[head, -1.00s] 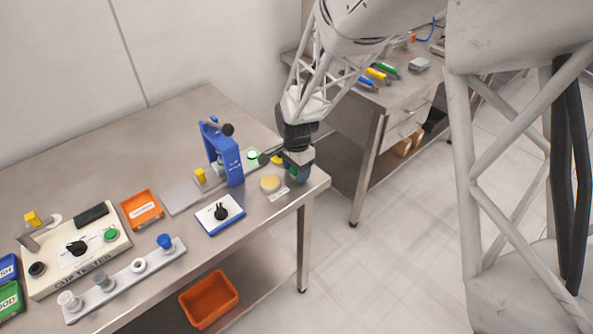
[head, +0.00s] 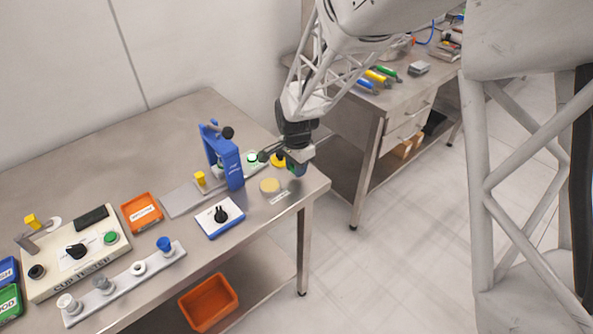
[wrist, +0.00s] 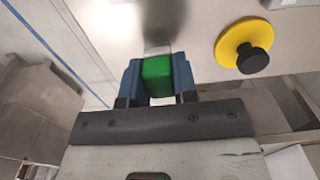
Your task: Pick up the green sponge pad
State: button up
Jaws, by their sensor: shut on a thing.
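The green sponge pad (wrist: 158,76) shows in the wrist view as a green block between the two blue fingers of my gripper (wrist: 158,80). The fingers are shut on it, one on each side. In the head view my gripper (head: 297,168) is over the right end of the workbench, and only a little of the pad shows there, mostly hidden by the gripper. The gripper appears slightly above the bench top.
A round tan disc (head: 270,186) lies left of my gripper. A blue press frame (head: 226,160) stands further left, near a white-and-blue box with a black knob (head: 220,214). A yellow disc with a black knob (wrist: 245,48) is right of the fingers.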

jog(key=shift+r, duration=0.75)
jog(key=s+d, duration=0.2)
jog(key=s, duration=0.5)
jog(key=s+d+r, duration=0.1)
jog(key=s+d, duration=0.2)
jog(key=s, duration=0.5)
jog(key=shift+d+r, duration=0.25)
jog(key=shift+d, duration=0.05)
jog(key=shift+o, duration=1.2)
jog(key=shift+c, duration=0.9)
jog(key=shift+w+a, duration=0.1)
jog(key=w+a+r, duration=0.1)
jog(key=w+a, duration=0.2)
jog(key=a, duration=0.1)
jog(key=w+a+r, duration=0.1)
jog(key=w+a, duration=0.2)
jog(key=a, duration=0.1)
jog(key=w+a+r, duration=0.1)
jog(key=w+a, duration=0.3)
jog(key=shift+a+r, duration=0.35)
